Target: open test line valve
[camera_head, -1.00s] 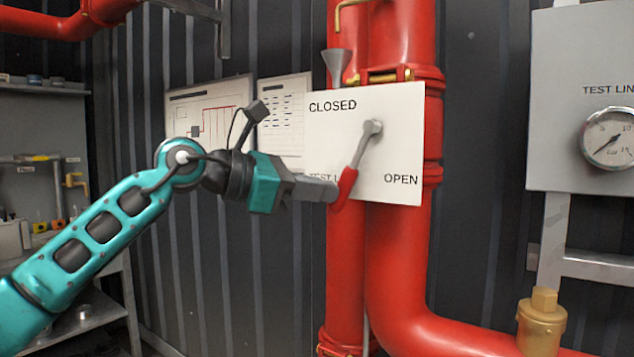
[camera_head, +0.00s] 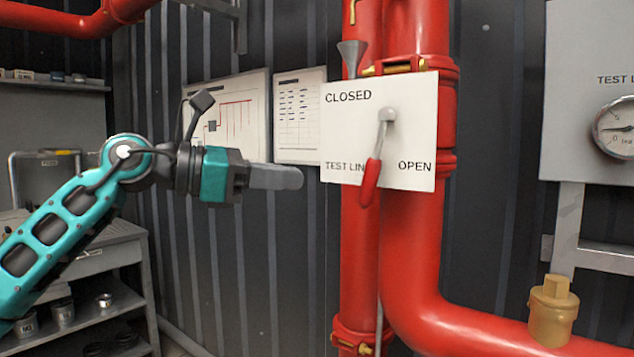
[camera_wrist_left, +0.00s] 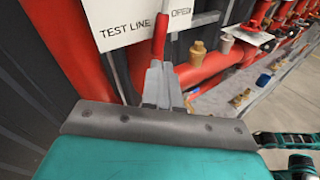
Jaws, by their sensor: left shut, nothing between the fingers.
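The test line valve lever (camera_head: 376,160) has a grey shaft and a red grip. It hangs almost straight down, tilted slightly left, in front of a white plate (camera_head: 407,120) marked CLOSED at top left and OPEN at bottom right. My left gripper (camera_head: 298,178) is shut and empty, left of the lever with a clear gap. In the left wrist view, the shut fingers (camera_wrist_left: 163,84) point toward the plate, with the red grip (camera_wrist_left: 160,36) just beyond their tips. My right gripper is out of view.
Red vertical pipes (camera_head: 408,240) stand behind the plate. A brass fitting (camera_head: 553,310) sits on the lower pipe at right. A grey panel with a gauge (camera_head: 615,128) is at far right. Charts (camera_head: 300,115) hang on the dark wall. Shelves (camera_head: 100,250) stand at left.

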